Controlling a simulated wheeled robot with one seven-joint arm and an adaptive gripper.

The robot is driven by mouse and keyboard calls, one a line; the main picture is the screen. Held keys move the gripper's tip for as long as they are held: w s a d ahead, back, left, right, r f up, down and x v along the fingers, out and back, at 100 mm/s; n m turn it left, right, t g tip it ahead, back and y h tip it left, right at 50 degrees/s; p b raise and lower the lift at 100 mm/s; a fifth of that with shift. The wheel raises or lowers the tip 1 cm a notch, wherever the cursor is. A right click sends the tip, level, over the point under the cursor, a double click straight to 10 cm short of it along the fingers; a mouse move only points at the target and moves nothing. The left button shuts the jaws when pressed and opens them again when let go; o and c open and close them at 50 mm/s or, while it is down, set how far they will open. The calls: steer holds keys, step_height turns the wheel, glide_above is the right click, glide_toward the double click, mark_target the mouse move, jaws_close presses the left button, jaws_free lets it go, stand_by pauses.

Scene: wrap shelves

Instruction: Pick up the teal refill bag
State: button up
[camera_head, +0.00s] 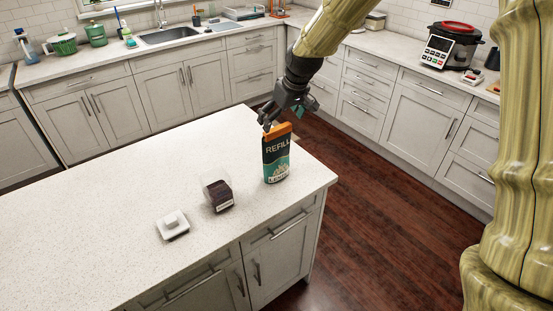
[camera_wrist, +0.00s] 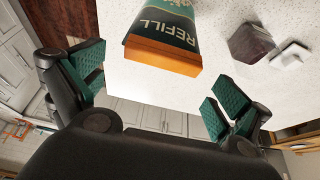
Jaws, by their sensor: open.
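The teal refill bag (camera_head: 276,158) stands upright near the right end of the white island counter. It has a dark teal body, an orange top band and the word REFILL. In the wrist view the bag (camera_wrist: 165,28) is at top centre, its orange top edge toward my gripper. My gripper (camera_head: 272,122) is just above the bag's top in the head view. In the wrist view my gripper (camera_wrist: 152,85) has its green-padded fingers spread wide, one on each side of the bag's line, with nothing between the pads. I cannot tell the exact gap to the bag.
The counter's left part is clear.

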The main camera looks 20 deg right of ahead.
mark_target(277, 127)
steer(key=shift+p+x, duration=0.85)
steer(key=shift+x, duration=0.15)
steer(key=shift+s+p+x, duration=0.15)
steer(key=shift+p+x, duration=0.2)
steer(key=shift+x, duration=0.55)
steer(key=shift+s+p+x, duration=0.1)
steer(key=shift+p+x, duration=0.2)
steer(key=shift+x, duration=0.6)
steer(key=shift+f, duration=0.1)
steer(key=c, duration=1.5)
steer(key=shift+o, duration=0.2)
